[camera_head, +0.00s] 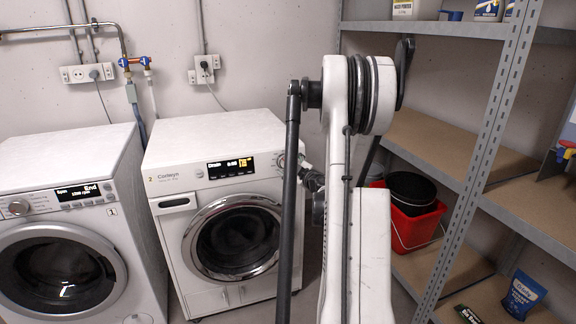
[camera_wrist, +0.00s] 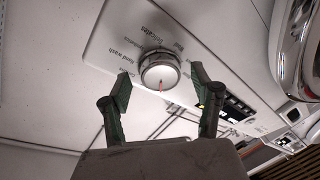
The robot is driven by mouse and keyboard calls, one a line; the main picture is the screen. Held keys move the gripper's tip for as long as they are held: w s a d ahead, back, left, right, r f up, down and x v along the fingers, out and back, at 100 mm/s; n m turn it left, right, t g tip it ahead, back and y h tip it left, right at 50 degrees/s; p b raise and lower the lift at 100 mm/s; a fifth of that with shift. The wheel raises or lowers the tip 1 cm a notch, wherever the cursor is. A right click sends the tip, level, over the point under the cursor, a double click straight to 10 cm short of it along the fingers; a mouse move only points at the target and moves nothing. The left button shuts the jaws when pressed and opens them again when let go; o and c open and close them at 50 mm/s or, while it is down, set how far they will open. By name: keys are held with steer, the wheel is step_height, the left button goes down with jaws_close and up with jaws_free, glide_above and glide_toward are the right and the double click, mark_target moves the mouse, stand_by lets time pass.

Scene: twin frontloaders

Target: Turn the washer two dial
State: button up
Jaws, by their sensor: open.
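Washer two (camera_head: 165,222) is the white frontloader on the right of the pair, marked 2, with its round door shut. Its dial (camera_head: 281,160) is at the right end of the control panel, partly hidden beside my gripper (camera_head: 303,163) in the head view. In the wrist view the dial (camera_wrist: 160,70) is a silver-rimmed white knob with a red mark, ringed by programme names such as hand wash and delicates. My gripper (camera_wrist: 160,76) is open, its fingertips on either side of the dial with visible gaps. I cannot tell how deep they reach. The display (camera_head: 231,168) is lit.
Washer one (camera_head: 70,172) stands close on the left, its display reading End. A metal shelf rack (camera_head: 490,150) stands on the right, with a red bucket (camera_head: 415,228) and a blue bag (camera_head: 521,295). Pipes and sockets (camera_head: 88,73) run along the back wall. The washer tops are clear.

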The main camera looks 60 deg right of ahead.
steer(key=v, duration=1.1)
steer(key=w+a+r+m+h, duration=0.1)
steer(key=w+a+r, duration=0.3)
steer(key=a+r, duration=0.3)
steer(key=w+a+r+m+t+h, duration=0.1)
steer(key=w+a+r, duration=0.2)
steer(key=a+r, duration=0.3)
steer(key=w+a+r+m, duration=0.1)
steer(key=w+a+r, duration=0.3)
steer(key=a+r, duration=0.3)
steer(key=s+a+f+g+y, duration=0.3)
steer(key=s+a+f, duration=0.25)
steer(key=a, duration=0.75)
steer(key=s+a+f+g+y, duration=0.35)
steer(key=s+a, duration=0.25)
steer(key=a, duration=0.6)
steer(key=s+a+f+g+y, duration=0.3)
steer(key=s+a+f, duration=0.3)
steer(key=a, duration=0.7)
step_height(320, 180, up, 13)
steer(key=p, duration=1.2)
steer(key=shift+m+p, duration=0.4)
